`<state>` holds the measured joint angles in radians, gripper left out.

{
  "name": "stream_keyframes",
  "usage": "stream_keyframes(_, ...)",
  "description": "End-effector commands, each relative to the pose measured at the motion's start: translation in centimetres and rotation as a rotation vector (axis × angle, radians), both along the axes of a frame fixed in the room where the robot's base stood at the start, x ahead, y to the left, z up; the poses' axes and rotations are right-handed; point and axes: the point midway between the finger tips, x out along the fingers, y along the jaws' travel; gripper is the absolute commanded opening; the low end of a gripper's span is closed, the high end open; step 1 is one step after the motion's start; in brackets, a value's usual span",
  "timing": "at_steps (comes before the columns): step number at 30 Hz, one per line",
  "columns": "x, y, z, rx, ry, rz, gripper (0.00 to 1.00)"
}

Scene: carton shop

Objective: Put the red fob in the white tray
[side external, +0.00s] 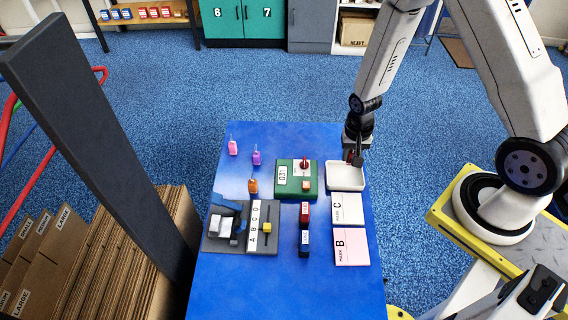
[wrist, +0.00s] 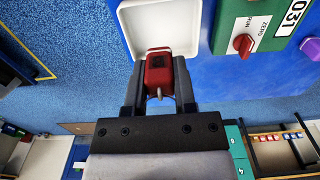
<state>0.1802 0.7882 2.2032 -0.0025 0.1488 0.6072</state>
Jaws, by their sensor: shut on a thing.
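The red fob (wrist: 158,73) is between the two fingers of my gripper (wrist: 159,88) in the wrist view, with a small ring or loop towards the palm. The white tray (side external: 346,187) sits at the right edge of the blue table, and no object shows inside it. My gripper (side external: 354,159) points down at the tray's far end in the side view. The tray (wrist: 127,30) is behind the fob in the wrist view. I cannot tell the height of the fob above it. The fob is mostly hidden in the side view.
A green box (side external: 284,193) with a red knob stands close left of the tray. Pads marked C (side external: 347,216) and B (side external: 352,252) lie in front of it. Pink (side external: 233,148), purple (side external: 257,158) and orange (side external: 252,186) fobs lie at the left. Bare blue table shows at the front.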

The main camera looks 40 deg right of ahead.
Motion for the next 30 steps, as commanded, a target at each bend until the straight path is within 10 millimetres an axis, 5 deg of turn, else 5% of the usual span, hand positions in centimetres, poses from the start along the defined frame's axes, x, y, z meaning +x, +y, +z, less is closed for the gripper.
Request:
stream_keyframes(12,3.4,-0.5,-4.4,0.001,0.002,0.0,0.0)
stream_keyframes(30,4.7,-0.6,-6.3,0.001,0.002,0.0,0.0)
